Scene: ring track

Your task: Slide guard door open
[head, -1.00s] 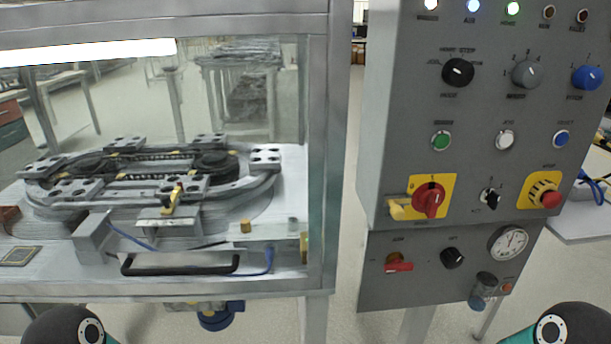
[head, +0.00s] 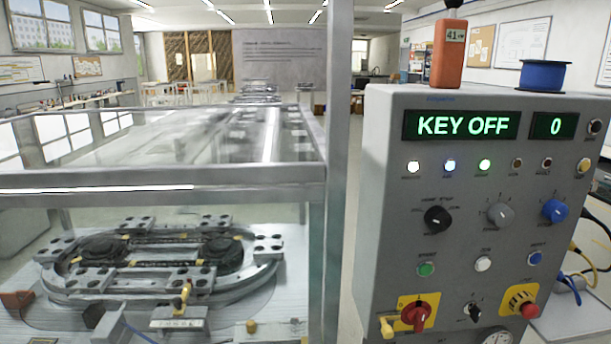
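The guard enclosure with a grey metal frame (head: 170,180) and clear panels fills the left half of the head view. Through its clear front, the ring track (head: 160,262) shows on a light bed, with several dark carriers and plates on it. The front panel is hard to make out and I cannot tell whether the guard door is open or closed. The door's black handle is not in this view. Neither of my grippers is in view.
A grey control panel (head: 385,180) stands at the right, its display reading KEY OFF (head: 462,124). It carries knobs, buttons, a red rotary switch (head: 416,316) and a red stop button (head: 530,310). An orange device (head: 450,55) and a blue spool (head: 542,76) sit on top.

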